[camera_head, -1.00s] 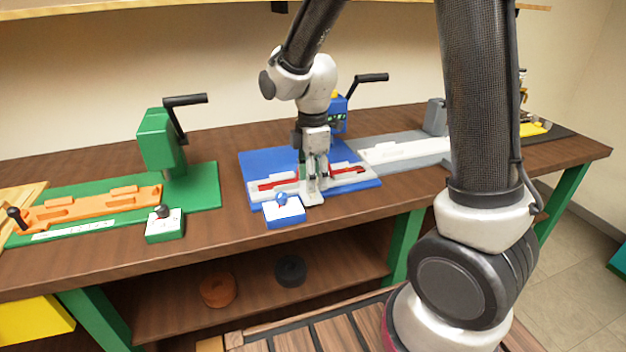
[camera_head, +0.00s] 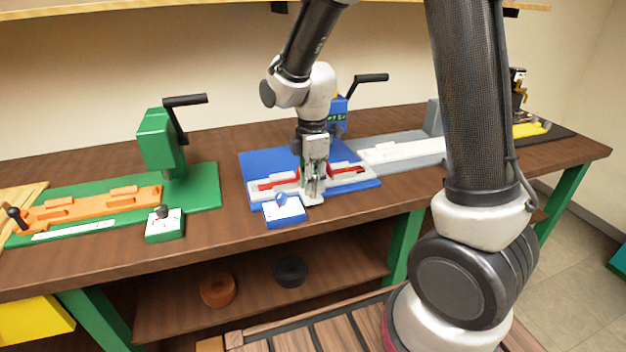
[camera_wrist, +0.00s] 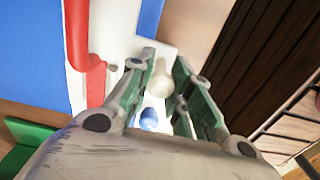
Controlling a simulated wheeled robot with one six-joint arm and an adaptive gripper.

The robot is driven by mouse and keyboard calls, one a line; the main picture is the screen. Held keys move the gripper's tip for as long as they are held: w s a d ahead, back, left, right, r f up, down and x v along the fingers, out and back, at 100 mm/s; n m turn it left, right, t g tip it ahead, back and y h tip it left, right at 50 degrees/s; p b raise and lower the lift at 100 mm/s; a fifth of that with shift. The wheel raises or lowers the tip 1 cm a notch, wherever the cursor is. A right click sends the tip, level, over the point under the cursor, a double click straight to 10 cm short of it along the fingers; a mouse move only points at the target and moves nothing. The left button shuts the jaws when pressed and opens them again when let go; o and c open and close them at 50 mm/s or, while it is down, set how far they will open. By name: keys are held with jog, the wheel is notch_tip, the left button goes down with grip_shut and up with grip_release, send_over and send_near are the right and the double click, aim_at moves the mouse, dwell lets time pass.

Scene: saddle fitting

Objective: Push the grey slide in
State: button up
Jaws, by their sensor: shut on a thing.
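The grey slide (camera_head: 314,201) is a pale piece at the front of the blue fixture (camera_head: 262,160), beside the red strip (camera_head: 345,170). My gripper (camera_head: 313,188) is directly above it, pointing down, with its fingers reaching the slide. In the wrist view, my gripper's two fingers (camera_wrist: 165,70) are on either side of a pale knob or post (camera_wrist: 160,80) and shut on it. The knob looks to be part of the slide, but the fingers hide much of it. The red strip (camera_wrist: 85,60) is at the left there.
A small box with a blue knob (camera_head: 281,199) stands close at the left of the gripper. A green press (camera_head: 160,140) with an orange piece (camera_head: 90,207) is farther left. A grey fixture (camera_head: 425,152) is at the right. The bench's front edge is close.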

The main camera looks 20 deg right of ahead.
jog(key=shift+w, duration=0.9)
jog(key=shift+w, duration=5.75)
jog(key=shift+o, duration=1)
jog(key=shift+w, duration=0.2)
jog(key=o, duration=0.6)
jog(key=shift+w, duration=0.1)
